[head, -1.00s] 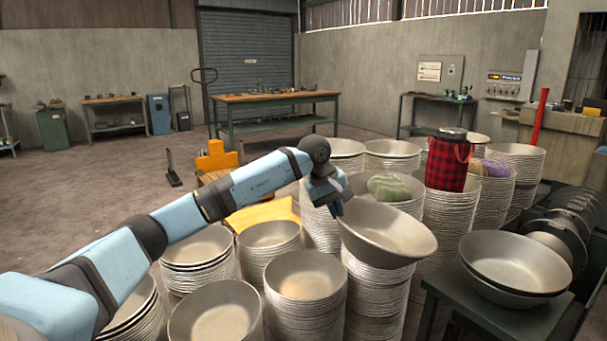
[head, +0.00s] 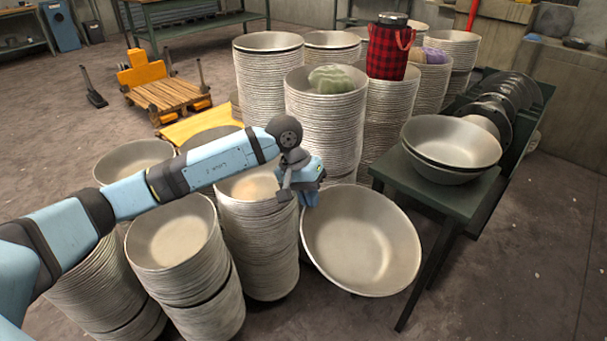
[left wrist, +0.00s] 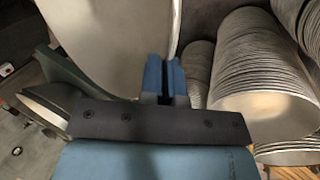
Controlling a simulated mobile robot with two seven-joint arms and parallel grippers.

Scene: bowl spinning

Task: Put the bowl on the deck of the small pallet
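The bowl (head: 362,245), wide, metal and empty, hangs tilted with its inside toward me, right of the near bowl stacks. My left gripper (head: 309,196) is shut on its upper left rim. In the left wrist view the blue fingers (left wrist: 164,75) meet the edge of the bowl (left wrist: 115,40). The small pallet (head: 168,94), with a slatted wooden deck and orange parts, stands on the floor at the back left, well away from the gripper. Its deck looks bare. My right gripper is not in view.
Tall bowl stacks (head: 325,115) fill the middle, one topped by a green cloth (head: 332,79). A red plaid bag (head: 389,50) sits behind. A dark green stand (head: 425,195) with bowls is at right. A yellow panel (head: 200,124) lies behind the near stacks. Floor left of the pallet is largely clear.

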